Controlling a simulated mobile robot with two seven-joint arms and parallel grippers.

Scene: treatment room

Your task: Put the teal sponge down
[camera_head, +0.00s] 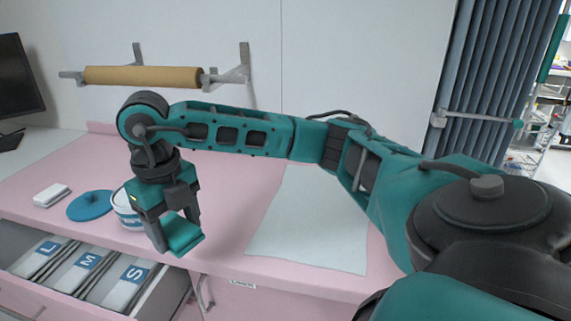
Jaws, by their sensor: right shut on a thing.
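The teal sponge (184,236) is a small block between the fingers of my right gripper (178,232). The gripper points down and is shut on the sponge near the front edge of the pink counter (225,195). Whether the sponge touches the counter, I cannot tell. My right arm reaches across the view from the right. My left gripper is not in view.
A white tub (126,212) stands behind and left of the gripper, partly hidden. A blue lid (90,206) and a white block (52,195) lie further left. An open drawer (165,294) with packs marked L, M, S is below. A pale sheet (310,225) covers the counter's right part.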

